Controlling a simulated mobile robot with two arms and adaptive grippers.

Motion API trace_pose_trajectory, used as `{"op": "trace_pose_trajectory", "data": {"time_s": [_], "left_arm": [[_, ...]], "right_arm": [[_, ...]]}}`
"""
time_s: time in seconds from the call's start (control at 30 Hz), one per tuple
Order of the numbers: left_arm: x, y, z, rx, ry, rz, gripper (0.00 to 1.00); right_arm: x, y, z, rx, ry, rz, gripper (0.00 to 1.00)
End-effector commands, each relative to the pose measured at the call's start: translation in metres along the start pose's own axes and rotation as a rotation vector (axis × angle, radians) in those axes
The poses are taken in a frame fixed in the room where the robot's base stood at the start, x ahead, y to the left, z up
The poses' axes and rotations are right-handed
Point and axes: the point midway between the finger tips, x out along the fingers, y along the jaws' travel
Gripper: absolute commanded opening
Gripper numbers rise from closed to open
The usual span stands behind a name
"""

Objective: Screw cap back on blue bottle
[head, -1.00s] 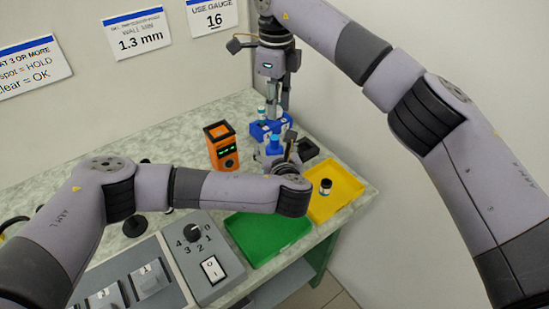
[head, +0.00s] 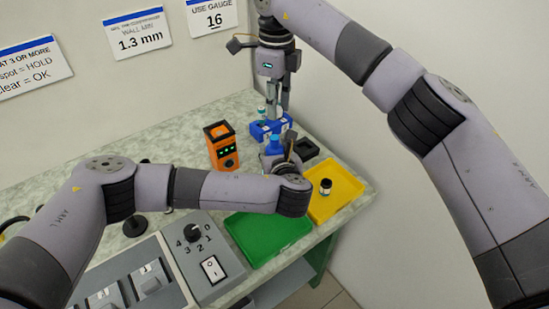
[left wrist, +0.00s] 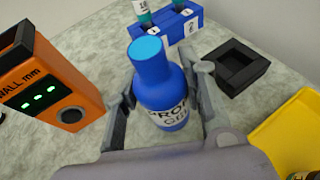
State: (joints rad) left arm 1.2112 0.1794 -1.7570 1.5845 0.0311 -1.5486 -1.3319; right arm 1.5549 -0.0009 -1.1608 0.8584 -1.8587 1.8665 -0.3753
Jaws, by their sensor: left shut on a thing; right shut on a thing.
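The blue bottle (left wrist: 165,95) stands upright in the left wrist view, with a white label and a flat light-blue top. No separate cap is clear on its neck. In the head view the bottle (head: 274,146) shows above my left wrist. My left gripper (left wrist: 165,105) is shut on the bottle's body, one finger on each side. My right gripper (head: 285,103) points down from above, behind the bottle and near the blue rack. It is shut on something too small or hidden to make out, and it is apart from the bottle.
A blue rack (left wrist: 184,32) with vials is behind the bottle. An orange gauge (head: 220,149) stands left, a black square holder (left wrist: 237,68) right. A yellow tray (head: 347,180) with a dark-capped vial (head: 325,187) and a green tray (head: 265,240) are nearer the front edge.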

Motion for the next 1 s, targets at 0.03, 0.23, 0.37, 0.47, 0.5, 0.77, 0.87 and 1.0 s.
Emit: {"op": "trace_pose_trajectory", "data": {"time_s": [0.03, 0.23, 0.37, 0.47, 0.5, 0.77, 0.87, 1.0], "left_arm": [[0.000, 0.000, 0.000, 0.000, 0.000, 0.000, 0.00], [0.000, 0.000, 0.000, 0.000, 0.000, 0.001, 0.00], [0.000, 0.000, 0.000, 0.000, 0.000, 0.001, 0.00], [0.000, 0.000, 0.000, 0.000, 0.000, 0.000, 0.00], [0.000, 0.000, 0.000, 0.000, 0.000, 0.000, 0.00], [0.000, 0.000, 0.000, 0.000, 0.001, 0.000, 0.00], [0.000, 0.000, 0.000, 0.001, 0.001, 0.001, 0.00], [0.000, 0.000, 0.000, 0.001, 0.001, 0.001, 0.00]], "right_arm": [[0.000, 0.000, 0.000, 0.000, 0.000, 0.000, 0.17], [0.007, 0.000, 0.000, 0.000, 0.001, 0.001, 0.17], [0.026, 0.000, 0.000, 0.000, 0.002, 0.003, 0.17], [0.041, 0.000, 0.000, 0.000, 0.002, 0.004, 0.17], [0.046, 0.000, 0.000, -0.001, 0.001, 0.004, 0.17], [0.050, 0.000, 0.001, 0.000, -0.001, 0.002, 0.17], [0.050, 0.000, 0.001, 0.000, -0.001, 0.002, 0.17], [0.050, 0.000, 0.001, 0.000, -0.001, 0.002, 0.17]]}}
